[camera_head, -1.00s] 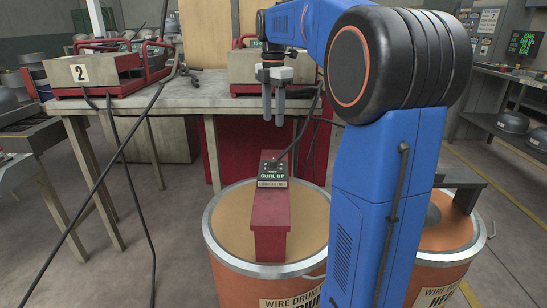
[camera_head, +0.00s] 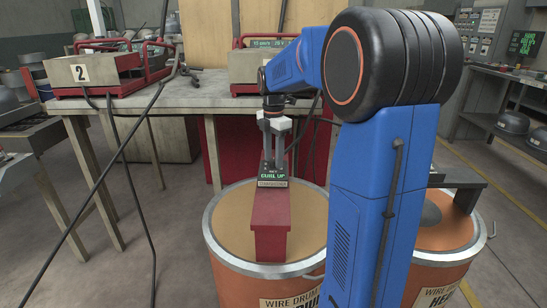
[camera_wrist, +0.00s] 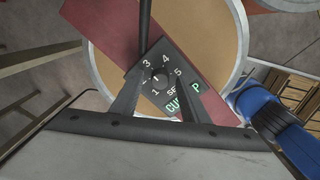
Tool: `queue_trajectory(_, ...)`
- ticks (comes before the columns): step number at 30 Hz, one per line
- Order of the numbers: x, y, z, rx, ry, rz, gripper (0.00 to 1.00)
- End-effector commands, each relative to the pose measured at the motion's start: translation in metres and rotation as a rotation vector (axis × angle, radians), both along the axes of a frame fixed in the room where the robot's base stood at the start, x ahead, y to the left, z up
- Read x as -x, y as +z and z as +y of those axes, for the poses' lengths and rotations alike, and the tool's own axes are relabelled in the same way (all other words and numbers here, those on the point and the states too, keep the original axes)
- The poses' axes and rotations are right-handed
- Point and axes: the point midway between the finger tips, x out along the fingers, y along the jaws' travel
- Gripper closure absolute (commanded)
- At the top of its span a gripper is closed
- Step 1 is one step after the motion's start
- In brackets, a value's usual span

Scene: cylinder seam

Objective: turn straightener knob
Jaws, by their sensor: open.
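The straightener is a red block (camera_head: 271,222) on the left wire drum, with a dark panel (camera_head: 272,174) reading "CURL UP" at its far end. In the wrist view its knob (camera_wrist: 161,79) is small, dark and round, ringed by numbers from 1 to 5. My gripper (camera_head: 273,160) points down over the panel; its fingers hide the knob in the head view. In the wrist view my gripper (camera_wrist: 158,88) is open, with a dark finger on either side of the knob. I cannot tell whether the fingers touch it.
The wire drum (camera_head: 228,220) stands below, with a second drum (camera_head: 450,240) to the right. A workbench (camera_head: 185,95) behind holds a red-framed box marked 2 (camera_head: 95,72) and another box. A dark cable (camera_wrist: 145,22) runs to the panel. The floor at left is mostly clear.

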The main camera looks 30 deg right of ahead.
Motion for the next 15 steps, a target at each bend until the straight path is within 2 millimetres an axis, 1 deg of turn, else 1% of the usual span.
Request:
queue_trajectory(9,0.0,-0.0029,0.0,0.0,0.0,0.0,0.59)
queue_trajectory(10,-0.0001,-0.0028,0.0,0.0,0.0,0.0,0.61)
queue_trajectory(11,0.0,-0.0028,0.0,0.0,0.0,0.0,0.68)
queue_trajectory(12,0.0,-0.0028,0.0,0.0,0.0,0.0,0.78)
queue_trajectory(15,-0.0001,-0.0028,0.0,0.0,0.0,0.0,1.0)
